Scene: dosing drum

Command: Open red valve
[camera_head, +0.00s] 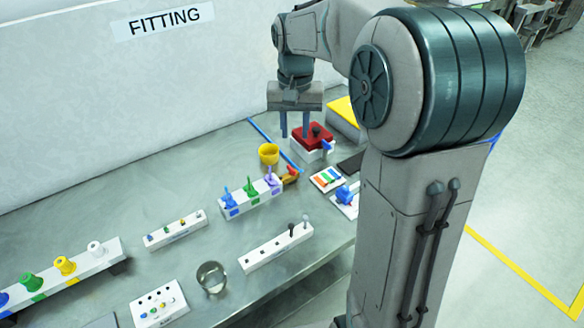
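My gripper (295,134) points down over the far end of the bench.
A yellow cup (268,153) stands left of the fitting. A white block with coloured pegs (250,198) is in front. A blue valve-like part (345,195) and a card with coloured strips (327,179) lie to the right. The bench's left rear is clear.

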